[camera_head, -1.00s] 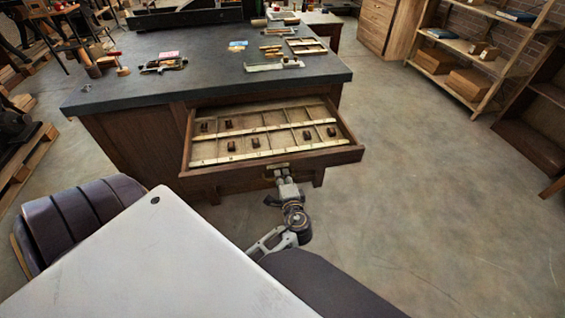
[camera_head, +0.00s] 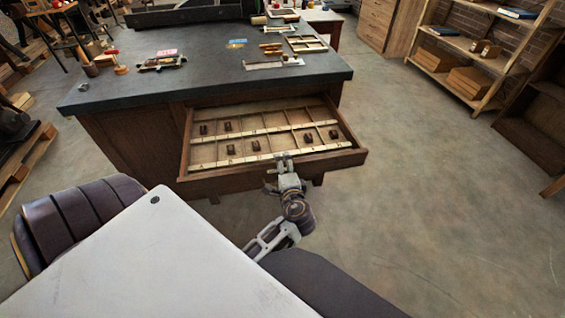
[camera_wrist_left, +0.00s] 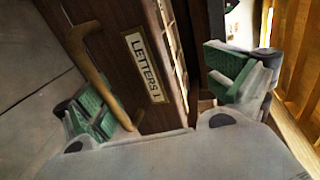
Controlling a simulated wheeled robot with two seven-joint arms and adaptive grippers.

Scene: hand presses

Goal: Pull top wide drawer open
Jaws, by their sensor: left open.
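The top wide drawer (camera_head: 225,183) stands well open from the dark-topped wooden bench. Its divided inside holds several small brown blocks. My left gripper (camera_head: 278,172) is at the middle of the drawer front, with one finger at its top edge. In the left wrist view the jaws are spread, with the wooden drawer front (camera_wrist_left: 115,55) between the green-padded fingers. That front carries a "LETTERS 1" label (camera_wrist_left: 146,67) and a brass-coloured bar handle (camera_wrist_left: 93,62). The handle lies by the left finger, and I cannot tell whether they touch. The gripper hides the handle in the head view.
The bench top (camera_head: 200,85) carries small tools and wooden frames. Shelves (camera_head: 475,65) with boxes stand at the back right. The floor right of the drawer is clear.

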